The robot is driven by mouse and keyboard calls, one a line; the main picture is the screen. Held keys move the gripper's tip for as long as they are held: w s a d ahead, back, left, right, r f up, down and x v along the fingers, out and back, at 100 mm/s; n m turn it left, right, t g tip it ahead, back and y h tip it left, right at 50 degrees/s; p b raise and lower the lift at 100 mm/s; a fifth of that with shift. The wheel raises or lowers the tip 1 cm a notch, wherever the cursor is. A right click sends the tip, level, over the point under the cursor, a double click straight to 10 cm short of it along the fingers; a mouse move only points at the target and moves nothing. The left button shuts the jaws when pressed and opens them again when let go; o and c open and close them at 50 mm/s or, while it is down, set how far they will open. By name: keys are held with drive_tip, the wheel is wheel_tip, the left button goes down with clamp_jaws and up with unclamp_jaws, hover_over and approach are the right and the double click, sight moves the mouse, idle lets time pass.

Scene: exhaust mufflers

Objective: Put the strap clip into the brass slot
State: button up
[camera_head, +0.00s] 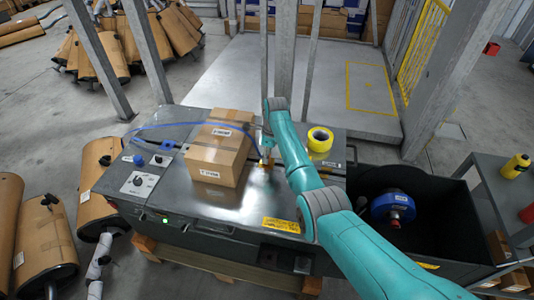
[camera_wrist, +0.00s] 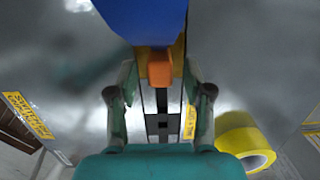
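A blue strap (camera_head: 160,125) arches over the bench from the left, past a cardboard box, to my gripper (camera_head: 265,152). A small brass-coloured piece (camera_head: 264,165), likely the brass slot, lies on the bench right under my gripper. The fingers' contact with the clip is hidden.
The cardboard box (camera_head: 220,147) stands just left of my gripper on the grey bench (camera_head: 190,204). A yellow tape roll (camera_head: 320,139) lies to the right; it also shows in the wrist view (camera_wrist: 243,140). A dark bin (camera_head: 440,215) with a blue reel (camera_head: 392,207) adjoins the bench.

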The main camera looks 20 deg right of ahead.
wheel_tip(320, 180, up, 12)
drive_tip(key=d, duration=0.1)
drive_tip(key=shift+s, duration=0.4)
idle(0.3)
idle(0.4)
